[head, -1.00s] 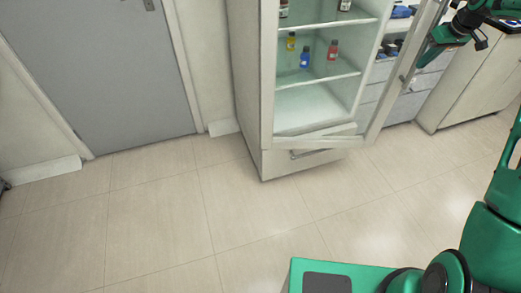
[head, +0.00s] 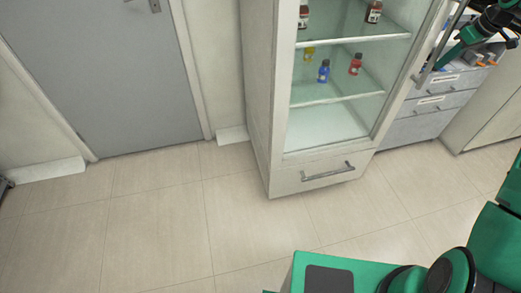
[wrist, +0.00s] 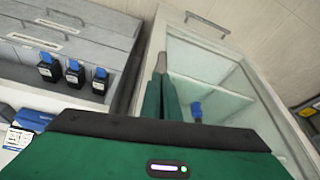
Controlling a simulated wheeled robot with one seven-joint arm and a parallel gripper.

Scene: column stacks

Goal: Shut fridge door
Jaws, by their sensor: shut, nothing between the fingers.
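The white fridge (head: 258,110) stands in the middle of the head view, with bottles on its glass shelves. Its glass-fronted door (head: 400,95) lies against or very near the front of the cabinet; I cannot tell whether a thin gap is left. The long grey door handle (head: 424,72) is on the door's right side. My gripper (head: 440,64) is shut and empty, close beside the handle. In the wrist view my green fingers (wrist: 160,95) lie over the door's edge near the handle's end; I cannot tell if they touch.
A grey room door (head: 110,75) is at the left. The tiled floor in front is clear.

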